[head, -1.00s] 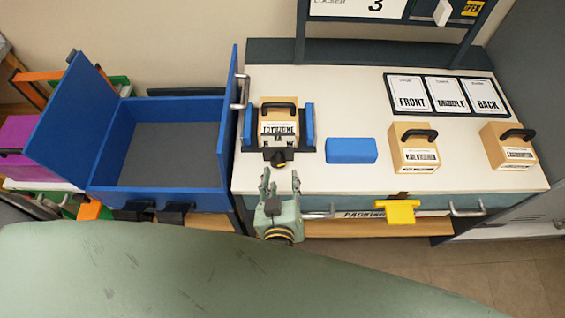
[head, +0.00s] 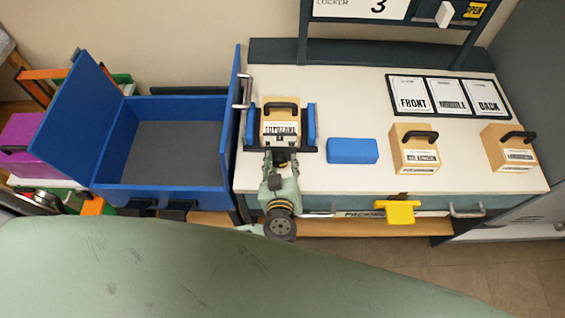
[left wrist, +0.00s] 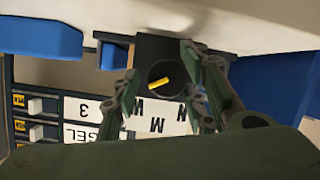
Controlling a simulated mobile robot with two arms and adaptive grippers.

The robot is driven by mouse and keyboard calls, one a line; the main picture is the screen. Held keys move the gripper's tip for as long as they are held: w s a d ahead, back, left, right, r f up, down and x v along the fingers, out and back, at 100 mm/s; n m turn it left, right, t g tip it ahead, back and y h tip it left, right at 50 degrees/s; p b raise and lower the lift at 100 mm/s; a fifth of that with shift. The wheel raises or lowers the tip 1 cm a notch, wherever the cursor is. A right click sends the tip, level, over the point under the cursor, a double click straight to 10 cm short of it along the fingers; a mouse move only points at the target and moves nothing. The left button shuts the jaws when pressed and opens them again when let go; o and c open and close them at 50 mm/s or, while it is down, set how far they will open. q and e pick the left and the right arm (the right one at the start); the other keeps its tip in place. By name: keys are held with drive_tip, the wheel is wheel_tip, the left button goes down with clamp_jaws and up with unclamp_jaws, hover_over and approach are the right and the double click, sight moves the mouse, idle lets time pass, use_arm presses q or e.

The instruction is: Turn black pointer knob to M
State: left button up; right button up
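The black pointer knob (left wrist: 160,92) shows in the left wrist view with a yellow pointer bar, lying slightly slanted across its round face. A white plate (left wrist: 157,118) with black letters lies behind and below it; the picture looks upside down, so I cannot tell surely which letter is M. My left gripper (left wrist: 164,76) is open, one finger on each side of the knob, with visible gaps. In the head view my left gripper (head: 281,158) is at the front of the blue-sided holder (head: 309,124) and hides most of the knob. My right gripper is not in view.
A tan box (head: 280,112) with a black handle sits in the holder. A blue block (head: 352,151) and two more tan boxes (head: 413,148) stand to the right on the white bench. An open blue bin (head: 160,198) is at left. A yellow tab (head: 401,211) juts from the bench front.

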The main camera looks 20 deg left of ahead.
use_arm(q)
drive_tip(key=c, duration=0.9)
drive_tip(key=shift+o, duration=0.2)
